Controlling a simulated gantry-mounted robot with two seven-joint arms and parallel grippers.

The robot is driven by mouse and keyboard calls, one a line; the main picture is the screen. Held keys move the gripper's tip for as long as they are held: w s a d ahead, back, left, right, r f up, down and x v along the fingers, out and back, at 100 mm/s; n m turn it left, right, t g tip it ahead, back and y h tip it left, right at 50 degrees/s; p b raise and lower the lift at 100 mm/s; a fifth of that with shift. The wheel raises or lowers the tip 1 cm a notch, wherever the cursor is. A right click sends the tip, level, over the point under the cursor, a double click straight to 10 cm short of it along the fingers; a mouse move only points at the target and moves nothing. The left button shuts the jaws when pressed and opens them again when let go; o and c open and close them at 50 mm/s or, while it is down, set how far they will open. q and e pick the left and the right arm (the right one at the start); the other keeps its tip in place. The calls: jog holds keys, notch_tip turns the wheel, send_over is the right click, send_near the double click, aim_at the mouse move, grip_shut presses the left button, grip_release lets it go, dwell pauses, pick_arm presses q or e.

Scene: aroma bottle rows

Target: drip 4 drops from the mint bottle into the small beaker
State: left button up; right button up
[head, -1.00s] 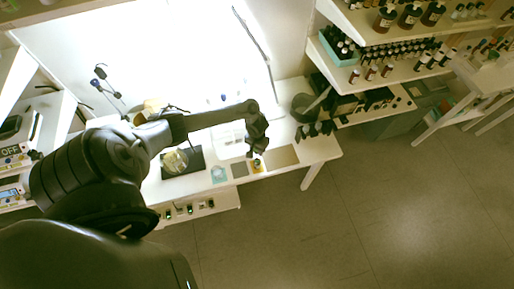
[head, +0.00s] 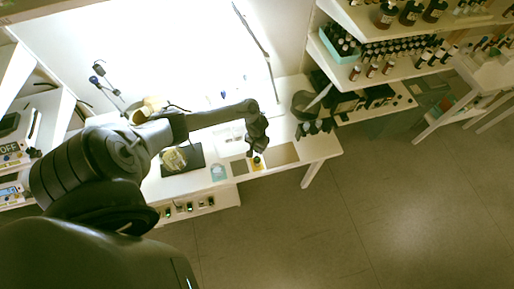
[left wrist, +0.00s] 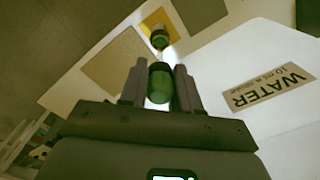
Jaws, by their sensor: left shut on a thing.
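My left gripper (head: 257,149) reaches over the front part of the white bench. In the left wrist view my left gripper (left wrist: 160,88) is shut on a small green bottle (left wrist: 159,88) with a dark band at its far end, held between the two fingers. I take it for the mint bottle; no label on it is readable. The yellow mat shows just below the gripper in the head view (head: 257,167). My right gripper is not in view.
A tan mat (head: 283,154) is bare. A dark tray with a round glass vessel (head: 174,160) lies to the left. Shelves of bottles (head: 395,75) stand at the right.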

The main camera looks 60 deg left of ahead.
pick_arm(q)
jog(key=shift+f, duration=0.15)
jog(key=shift+f+b, duration=2.65)
jog(key=shift+f, duration=1.15)
jog(key=o, duration=0.4)
jog(key=shift+c, duration=0.2)
jog(key=shift+r, duration=0.15)
